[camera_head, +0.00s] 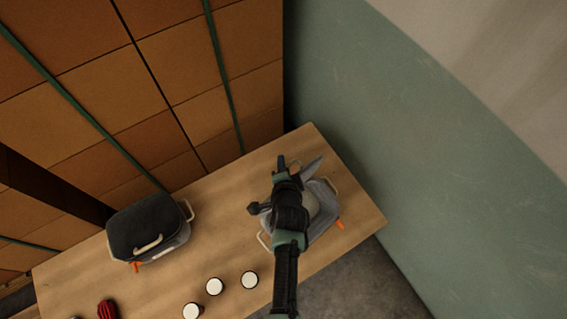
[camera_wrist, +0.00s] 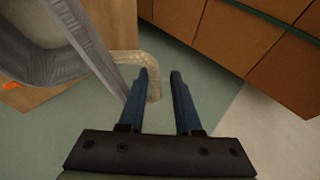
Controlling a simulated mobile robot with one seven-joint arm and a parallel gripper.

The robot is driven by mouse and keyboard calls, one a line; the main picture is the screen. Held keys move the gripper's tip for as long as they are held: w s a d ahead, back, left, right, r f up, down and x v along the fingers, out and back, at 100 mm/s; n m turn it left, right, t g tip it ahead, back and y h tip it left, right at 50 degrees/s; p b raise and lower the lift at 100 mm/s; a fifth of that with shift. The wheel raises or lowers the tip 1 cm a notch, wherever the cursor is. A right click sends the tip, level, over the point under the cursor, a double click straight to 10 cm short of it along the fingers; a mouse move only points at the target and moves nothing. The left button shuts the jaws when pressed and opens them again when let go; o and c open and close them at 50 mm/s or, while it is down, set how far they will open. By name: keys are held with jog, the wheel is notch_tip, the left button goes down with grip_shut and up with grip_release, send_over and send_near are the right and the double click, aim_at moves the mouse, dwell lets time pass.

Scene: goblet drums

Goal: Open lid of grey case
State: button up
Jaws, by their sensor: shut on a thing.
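The grey case (camera_head: 325,208) stands at the right end of the wooden table, partly hidden under my arm. It has beige handles and an orange tab at its front. Its grey lid (camera_head: 314,166) is tilted up at the back, and its edge shows close up in the wrist view (camera_wrist: 88,45). My gripper (camera_head: 284,162) is at the lid's upper edge. In the wrist view its two blue fingers (camera_wrist: 162,75) are shut on the lid's beige handle (camera_wrist: 128,58), with a small gap between them.
A case with a black lid (camera_head: 143,222) stands shut at the table's left. Several white-topped cups (camera_head: 215,287) and a red striped object (camera_head: 107,309) are near the front edge. Stacked brown boxes (camera_head: 150,90) rise behind the table (camera_head: 215,200); a green wall (camera_head: 400,130) is at right.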

jog(key=shift+r, duration=0.3)
jog(key=s+a+r+p, duration=0.1)
jog(key=a+r+p, duration=0.1)
jog(key=r+p, duration=0.2)
jog(key=s+a+r+p, duration=0.1)
jog(key=a+r+p, duration=0.2)
jog(key=r, duration=0.6)
jog(key=shift+a+p, duration=0.35)
jog(key=shift+p, duration=0.05)
dwell(0.9)
jog(key=shift+r, duration=0.1)
jog(key=shift+c, duration=0.2)
